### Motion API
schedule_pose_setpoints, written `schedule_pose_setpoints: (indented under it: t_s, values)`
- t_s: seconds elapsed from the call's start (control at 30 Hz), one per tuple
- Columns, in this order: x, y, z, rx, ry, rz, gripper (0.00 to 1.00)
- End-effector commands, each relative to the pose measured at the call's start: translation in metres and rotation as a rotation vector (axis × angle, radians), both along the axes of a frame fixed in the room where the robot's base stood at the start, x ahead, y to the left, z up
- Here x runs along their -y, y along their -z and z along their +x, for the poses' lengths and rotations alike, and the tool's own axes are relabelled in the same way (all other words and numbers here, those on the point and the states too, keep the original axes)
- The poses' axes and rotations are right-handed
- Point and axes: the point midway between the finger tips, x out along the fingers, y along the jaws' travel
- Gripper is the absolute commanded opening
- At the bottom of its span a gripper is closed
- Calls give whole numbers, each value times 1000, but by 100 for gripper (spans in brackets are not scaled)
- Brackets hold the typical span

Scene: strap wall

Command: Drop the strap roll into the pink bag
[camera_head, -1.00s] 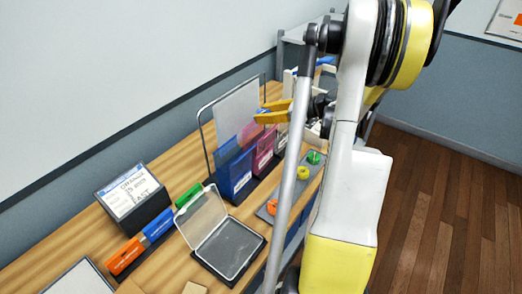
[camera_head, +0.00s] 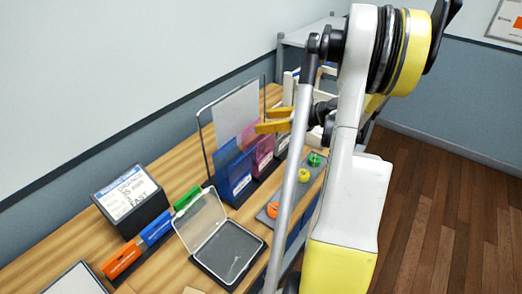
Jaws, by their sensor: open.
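The pink bag (camera_head: 262,152) stands upright in a row on the table, between a blue bag (camera_head: 233,172) and a paler one (camera_head: 282,140) partly hidden by my arm. My gripper (camera_head: 263,121), with yellow fingers, is open just above the pink bag. I see nothing between its fingers. Several possible strap rolls lie on a grey tray (camera_head: 264,217) to the right: an orange one (camera_head: 272,210), a yellow one (camera_head: 304,175) and a green one (camera_head: 315,159). The inside of the pink bag cannot be made out.
A clear upright panel (camera_head: 206,142) stands behind the bags. An open clear-lidded case (camera_head: 229,251), a label block (camera_head: 132,204) and orange, blue and green pieces (camera_head: 155,228) occupy the front of the table. The wooden floor (camera_head: 450,210) at right is clear.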

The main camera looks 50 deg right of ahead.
Motion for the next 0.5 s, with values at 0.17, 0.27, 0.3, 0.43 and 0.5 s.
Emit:
schedule_pose_setpoints:
  t_s: [0.17,0.27,0.3,0.43,0.5]
  values:
    - [10,-13,-31,0,4,2,65]
    - [16,-23,-52,0,4,0,65]
    - [19,-26,-59,0,4,1,65]
    - [25,-35,-81,0,3,0,65]
    - [27,-39,-89,0,1,1,65]
